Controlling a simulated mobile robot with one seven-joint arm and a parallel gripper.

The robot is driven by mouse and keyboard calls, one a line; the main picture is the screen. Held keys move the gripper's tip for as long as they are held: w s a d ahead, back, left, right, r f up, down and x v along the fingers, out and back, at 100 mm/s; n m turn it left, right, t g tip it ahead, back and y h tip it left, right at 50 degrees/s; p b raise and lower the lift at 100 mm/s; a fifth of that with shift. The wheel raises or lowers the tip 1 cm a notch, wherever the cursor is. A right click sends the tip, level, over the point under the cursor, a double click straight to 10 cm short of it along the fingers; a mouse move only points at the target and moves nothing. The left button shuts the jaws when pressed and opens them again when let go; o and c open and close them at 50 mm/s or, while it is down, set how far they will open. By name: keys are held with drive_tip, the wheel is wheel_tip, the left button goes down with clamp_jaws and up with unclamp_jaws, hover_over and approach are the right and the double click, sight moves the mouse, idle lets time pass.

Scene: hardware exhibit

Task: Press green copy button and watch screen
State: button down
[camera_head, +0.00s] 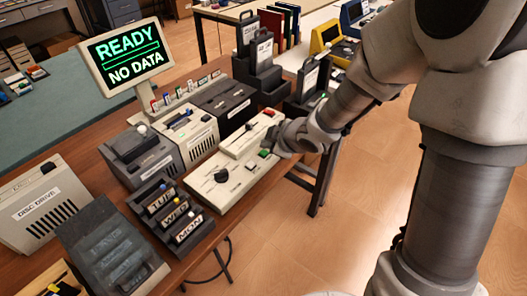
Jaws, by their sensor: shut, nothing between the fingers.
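A cream control panel (225,200) lies near the table's front edge. It bears a black knob and a green button (264,153) near its far right corner. My gripper (274,147) is at that corner, right beside the green button. The fingers are small and dark in this view, and they look closed and empty. I cannot tell whether they touch the button.
Another cream panel with a red button (268,113) lies behind. A rack of day-labelled cartridges (170,212) stands left of the control panel. A disc drive (40,207) is at far left. Black labelled cases (262,52) stand behind.

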drive_tip(key=shift+f, duration=0.15)
drive_tip(key=shift+f+b, duration=0.3)
drive_tip(key=shift+b, duration=0.05)
drive_tip(key=shift+f+b, duration=0.4)
idle(0.5)
drive_tip(key=shift+r, duration=0.1)
drive_tip(key=shift+r+p, duration=0.75)
drive_tip(key=shift+p, duration=0.15)
wheel_tip(320, 180, up, 5)
drive_tip(key=p, duration=0.5)
idle(0.7)
